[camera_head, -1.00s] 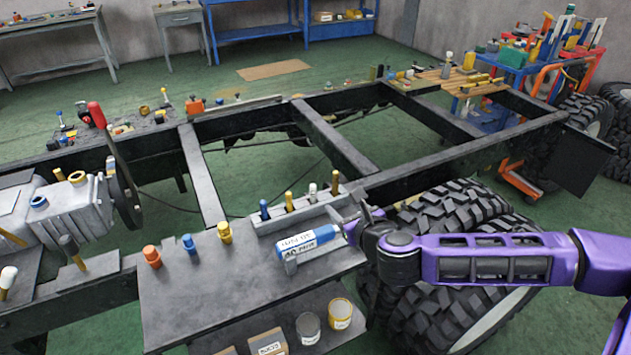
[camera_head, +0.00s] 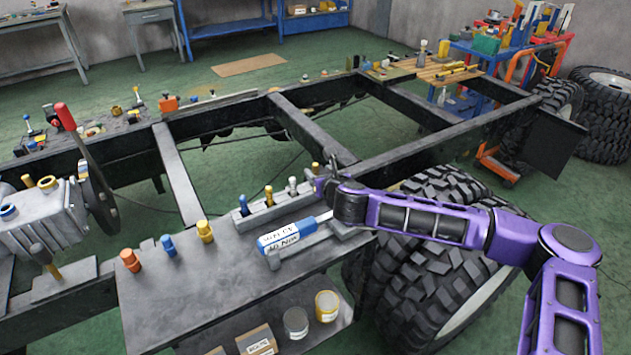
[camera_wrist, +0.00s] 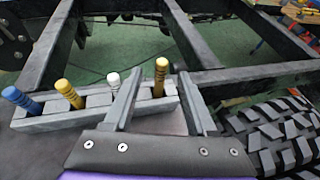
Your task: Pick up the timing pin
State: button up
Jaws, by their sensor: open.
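Several pins stand upright in a grey slotted rack (camera_head: 251,224) on the bench: a blue one (camera_wrist: 20,101), a yellow one (camera_wrist: 70,94), a white one (camera_wrist: 113,82) and a gold one (camera_wrist: 160,77). No label shows which is the timing pin. My gripper (camera_wrist: 151,82) is open and empty at the rack's right end. In the wrist view the gold pin appears between its fingertips, just beyond them; I cannot tell whether they touch. In the head view my gripper (camera_head: 322,186) partly hides that end.
A labelled blue-and-white cylinder (camera_head: 290,236) lies in front of the rack. Orange (camera_head: 130,260), blue (camera_head: 168,245) and yellow (camera_head: 205,231) pegs stand to its left. A large tyre (camera_wrist: 275,130) is right of the bench.

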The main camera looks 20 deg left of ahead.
aim_at(317, 169)
jog(key=x, duration=0.5)
jog(key=shift+w+f+b, duration=0.1)
jog(key=shift+b, duration=0.2)
jog(key=shift+d, duration=0.1)
grip_shut()
